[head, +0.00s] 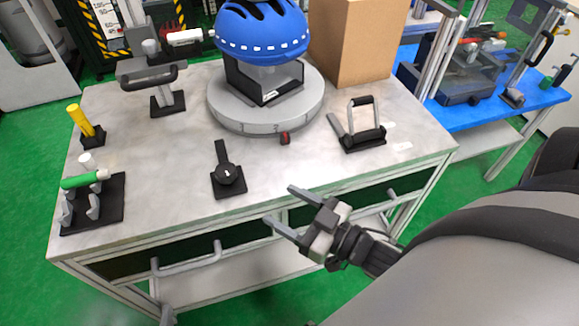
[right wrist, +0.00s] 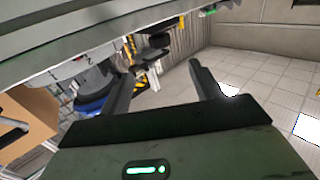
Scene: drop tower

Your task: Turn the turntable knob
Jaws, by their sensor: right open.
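A black round knob (head: 228,174) with a small white mark sits on a black plate at the front middle of the table. Behind it stands the round grey turntable (head: 250,124), carrying a black stand (head: 262,93) and a blue helmet (head: 262,30). A small red piece (head: 285,138) is at the turntable's front edge. My right gripper (head: 280,206) is open and empty near the table's front edge, right of the black knob and apart from it. In the right wrist view its two fingers (right wrist: 160,74) are spread with nothing between them. My left gripper is not in view.
A black-framed handle (head: 362,130) stands right of the turntable, before a cardboard box (head: 352,45). At left are a yellow cylinder (head: 80,120), a rack with a green-and-white tool (head: 85,181) and a handled stand (head: 165,100). Bare tabletop (head: 160,160) lies left of the black knob.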

